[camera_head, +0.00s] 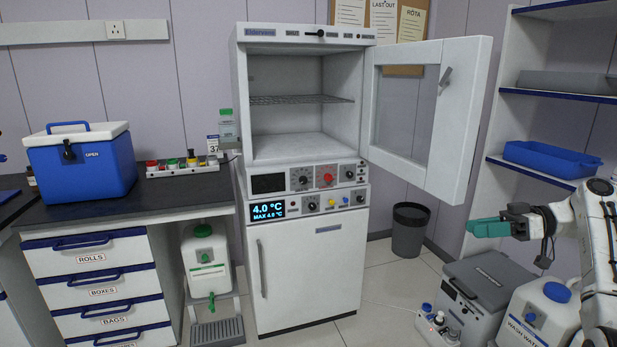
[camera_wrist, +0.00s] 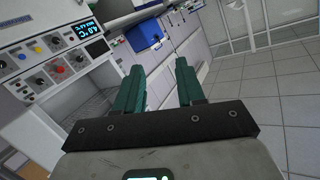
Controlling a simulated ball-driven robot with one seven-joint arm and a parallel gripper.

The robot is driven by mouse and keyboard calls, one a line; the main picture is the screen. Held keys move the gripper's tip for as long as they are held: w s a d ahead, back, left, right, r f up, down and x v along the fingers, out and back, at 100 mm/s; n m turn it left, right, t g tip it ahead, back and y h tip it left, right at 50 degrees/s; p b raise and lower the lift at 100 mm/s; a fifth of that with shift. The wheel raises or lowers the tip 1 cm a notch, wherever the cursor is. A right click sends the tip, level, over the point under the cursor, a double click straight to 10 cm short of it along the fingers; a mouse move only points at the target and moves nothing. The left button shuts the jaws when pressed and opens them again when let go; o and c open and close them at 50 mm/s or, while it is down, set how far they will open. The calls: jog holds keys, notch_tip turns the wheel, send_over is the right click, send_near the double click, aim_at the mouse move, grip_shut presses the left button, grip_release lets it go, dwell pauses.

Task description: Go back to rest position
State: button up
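My gripper (camera_head: 490,228) has teal fingers and is at the right side of the head view, pointing left. It is in the air in front of the shelving, right of the open cabinet (camera_head: 300,146). The wrist view shows the two fingers of my gripper (camera_wrist: 158,74) spread apart, with nothing between them. My white arm (camera_head: 598,245) comes in from the right edge. The cabinet's glass door (camera_head: 457,130) stands open to the right, and its inside holds a wire shelf (camera_head: 300,99) and looks empty.
A grey lidded box (camera_head: 490,280) and a wash-water container (camera_head: 540,315) stand below my gripper. A black bin (camera_head: 410,230) is behind. A shelf with a blue tray (camera_head: 552,158) rises close by at right. A blue cooler (camera_head: 85,168) stands on the left bench.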

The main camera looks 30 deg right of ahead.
jog(key=w+a+f+m+g+h+p, duration=0.1)
jog(key=w+a+f, duration=0.2)
jog(key=a+f, duration=0.3)
jog(key=w+a+f+m+g+p, duration=0.1)
jog(key=w+a+f+g, duration=0.15)
jog(key=a+f, duration=0.45)
jog(key=s+a+f+m+g+h+p, duration=0.2)
jog(key=a+f+g+h, duration=0.1)
jog(key=a+f, duration=1.1)
jog(key=s+a+f+m+g+h+p, duration=0.1)
jog(key=s+a+f+g+h+p, duration=0.15)
jog(key=s+a, duration=0.9)
jog(key=s+r+h, duration=0.2)
jog(key=s, duration=0.4)
jog(key=s+r+m+g+h, duration=0.1)
jog(key=s+r+h, duration=0.1)
jog(key=s, duration=0.4)
jog(key=shift+s+a+h+p, duration=0.15)
jog(key=shift+s+h+p, duration=0.05)
jog(key=shift+h+p, duration=0.3)
